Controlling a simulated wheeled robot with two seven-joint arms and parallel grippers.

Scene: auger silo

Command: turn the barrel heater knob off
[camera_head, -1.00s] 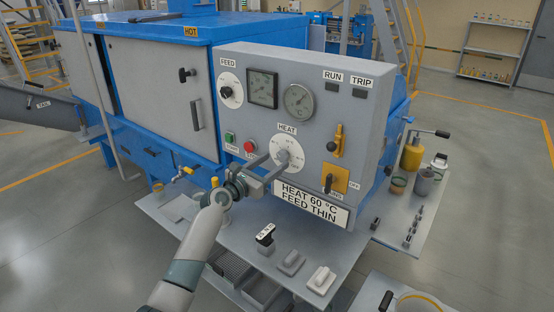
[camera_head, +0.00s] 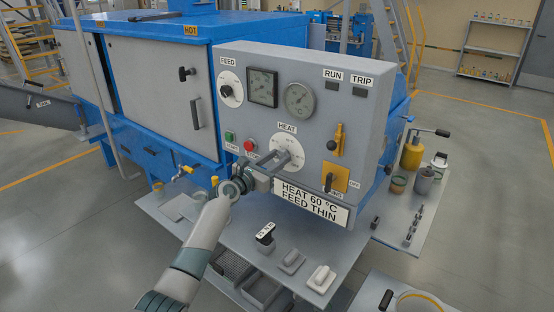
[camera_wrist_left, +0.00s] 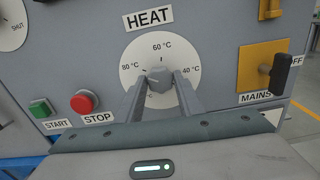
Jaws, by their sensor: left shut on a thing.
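The heat knob (camera_wrist_left: 160,80) is a small grey knob on a round white dial (camera_wrist_left: 166,50) below the HEAT label. The dial reads 80 °C at left, 60 °C at top and 40 °C at right. The knob's pointer seems to face upward, near 60 °C; its lower part is hidden. The dial also shows in the head view (camera_head: 295,152). My left gripper (camera_head: 282,156) reaches the panel from the lower left. In the left wrist view its two fingers (camera_wrist_left: 161,84) are shut on the knob, one on each side. My right gripper is not in view.
A green start button (camera_wrist_left: 40,108) and red stop button (camera_wrist_left: 82,101) are left of the dial. The yellow mains switch (camera_head: 335,178) is at right. The feed dial (camera_head: 230,90) is upper left. A sign (camera_head: 311,201) reads HEAT 60 °C, FEED THIN.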

